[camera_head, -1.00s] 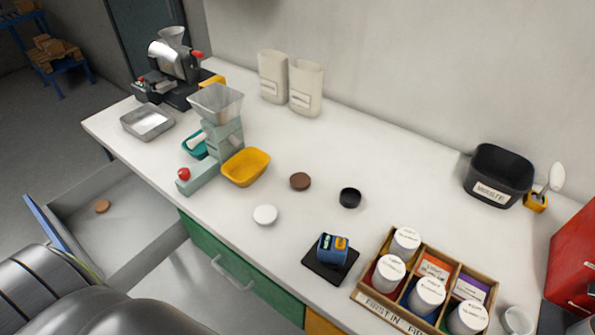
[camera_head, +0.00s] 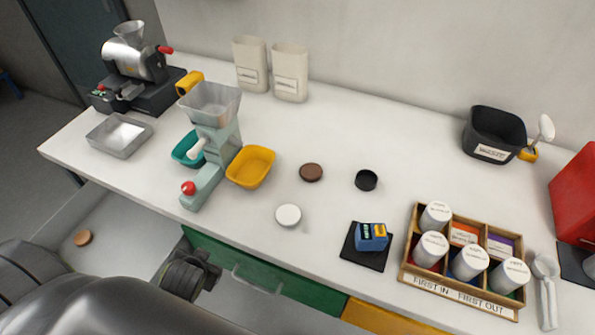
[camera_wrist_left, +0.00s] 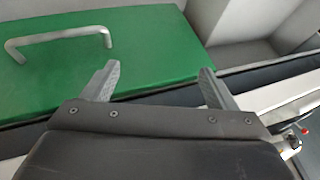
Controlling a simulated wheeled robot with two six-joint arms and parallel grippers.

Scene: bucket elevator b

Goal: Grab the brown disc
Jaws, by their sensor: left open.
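A dark brown disc (camera_head: 311,172) lies flat on the white counter, right of the yellow tray. A lighter tan-brown disc (camera_head: 83,238) lies in the open drawer at the left. A white disc (camera_head: 288,215) and a black round cap (camera_head: 366,180) lie near the dark brown one. My left gripper (camera_wrist_left: 158,78) is open and empty in the left wrist view, in front of the green drawer front (camera_wrist_left: 110,60). In the head view my left arm is low at the counter's front, apart from both brown discs. My right gripper is not in view.
The yellow tray (camera_head: 250,167) and grey-green hopper machine (camera_head: 221,140) stand left of the dark brown disc. A blue device on a black pad (camera_head: 366,247) and a wooden jar box (camera_head: 408,262) stand to the right. The counter behind the disc is clear.

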